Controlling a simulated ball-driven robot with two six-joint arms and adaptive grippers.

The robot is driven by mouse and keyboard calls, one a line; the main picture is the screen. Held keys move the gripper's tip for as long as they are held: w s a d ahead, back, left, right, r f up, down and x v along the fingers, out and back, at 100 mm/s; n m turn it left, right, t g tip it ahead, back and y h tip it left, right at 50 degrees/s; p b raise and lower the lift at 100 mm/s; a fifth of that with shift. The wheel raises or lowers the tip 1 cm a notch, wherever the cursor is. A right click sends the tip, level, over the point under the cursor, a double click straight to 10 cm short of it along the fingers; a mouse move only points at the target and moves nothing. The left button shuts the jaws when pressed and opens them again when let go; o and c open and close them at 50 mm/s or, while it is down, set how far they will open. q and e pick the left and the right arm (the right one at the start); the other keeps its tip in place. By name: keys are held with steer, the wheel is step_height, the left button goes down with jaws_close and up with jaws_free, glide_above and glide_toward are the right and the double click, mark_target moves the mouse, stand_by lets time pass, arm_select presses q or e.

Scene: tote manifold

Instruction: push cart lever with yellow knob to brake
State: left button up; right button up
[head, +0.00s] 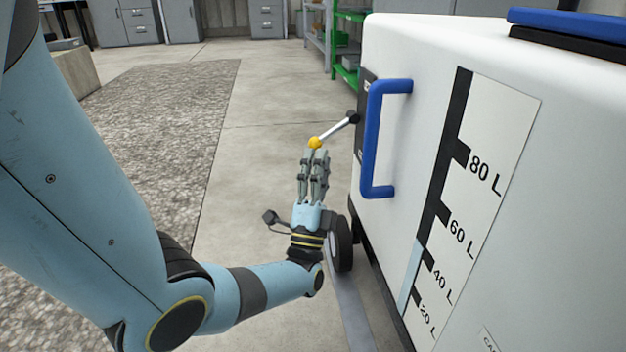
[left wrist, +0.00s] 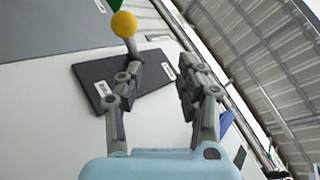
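The yellow knob (head: 315,143) is on the end of a pale lever rod (head: 336,130), which slants up and right to a dark pivot (head: 353,118) beside the white cart (head: 430,60). My left gripper (head: 315,155) points up just below the knob. In the left wrist view the knob (left wrist: 124,24) lies beyond the left fingertip. The fingers of my left gripper (left wrist: 162,66) are apart there, with nothing between them. The dark lever plate (left wrist: 130,82) carries small white labels too small to read. Contact between knob and fingertip cannot be told. My right gripper is not in view.
A blue handle (head: 373,140) stands out from the cart right of the lever. A cart wheel (head: 341,245) is beside my left wrist. A litre scale (head: 455,205) marks the cart's side. Floor left of the cart is clear; a green shelf (head: 346,45) stands behind.

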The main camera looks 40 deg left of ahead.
arm_select(q)
steer(key=s, duration=0.1)
steer(key=s+d, duration=0.1)
steer(key=s, duration=0.1)
steer(key=s+d, duration=0.1)
steer(key=s, duration=0.1)
steer(key=shift+d, duration=0.2)
stand_by(0.3)
